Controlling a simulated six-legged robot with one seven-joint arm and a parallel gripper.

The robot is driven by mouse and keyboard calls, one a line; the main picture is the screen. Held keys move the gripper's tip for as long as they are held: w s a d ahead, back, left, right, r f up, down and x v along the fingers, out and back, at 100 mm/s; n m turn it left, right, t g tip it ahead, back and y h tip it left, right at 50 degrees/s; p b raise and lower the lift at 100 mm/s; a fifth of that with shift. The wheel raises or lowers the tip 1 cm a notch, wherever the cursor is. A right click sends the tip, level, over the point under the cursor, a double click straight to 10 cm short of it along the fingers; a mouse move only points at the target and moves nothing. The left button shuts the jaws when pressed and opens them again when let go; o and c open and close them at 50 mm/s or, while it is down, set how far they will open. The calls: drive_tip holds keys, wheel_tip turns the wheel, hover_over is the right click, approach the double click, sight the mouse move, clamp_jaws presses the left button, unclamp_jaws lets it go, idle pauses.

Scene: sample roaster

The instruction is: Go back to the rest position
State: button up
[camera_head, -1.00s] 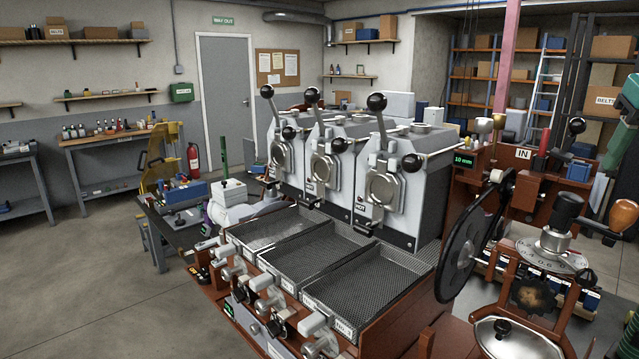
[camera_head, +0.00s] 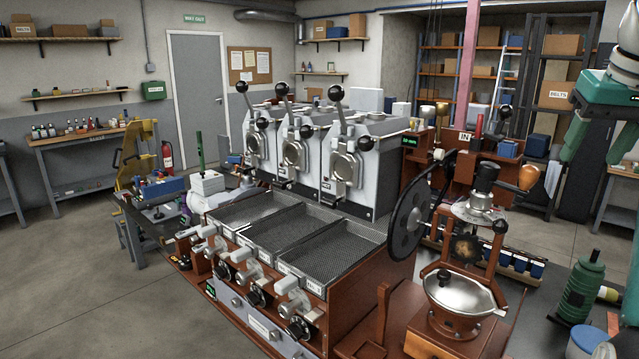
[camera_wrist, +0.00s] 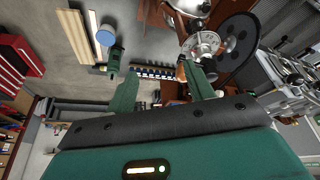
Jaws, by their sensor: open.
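My gripper (camera_head: 597,145) is green and hangs at the upper right of the head view, with its fingers pointing down. In the wrist view my gripper (camera_wrist: 162,88) shows its two green fingers spread apart with nothing between them. It is clear of the roaster (camera_head: 345,170) and to the right of the hand grinder (camera_head: 462,295) in the head view. The grinder's silver bowl also shows beyond the fingers in the wrist view (camera_wrist: 190,6). The rest of the arm is mostly out of the picture.
A dark disc (camera_head: 408,220) stands beside the roaster's mesh trays (camera_head: 335,260). A red tool chest (camera_wrist: 18,65) shows at left in the wrist view. Open floor (camera_head: 70,270) lies at left.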

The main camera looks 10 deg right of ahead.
drive_tip(key=s+a+f+n+t+y, duration=0.1)
drive_tip(key=a+f+n, duration=0.1)
drive_tip(key=a+f, duration=1.7)
drive_tip(key=s+a+f+n, duration=0.1)
drive_tip(key=s+a+f, duration=0.3)
drive_tip(key=f, duration=0.3)
drive_tip(key=s+a+f+n, duration=0.1)
drive_tip(key=s+a+f, duration=0.3)
drive_tip(key=a+f, duration=0.3)
drive_tip(key=shift+s+a+f+y, duration=0.2)
drive_tip(key=shift+a+f+y, duration=0.1)
drive_tip(key=shift+f+y, duration=0.1)
drive_tip(key=shift+w, duration=0.1)
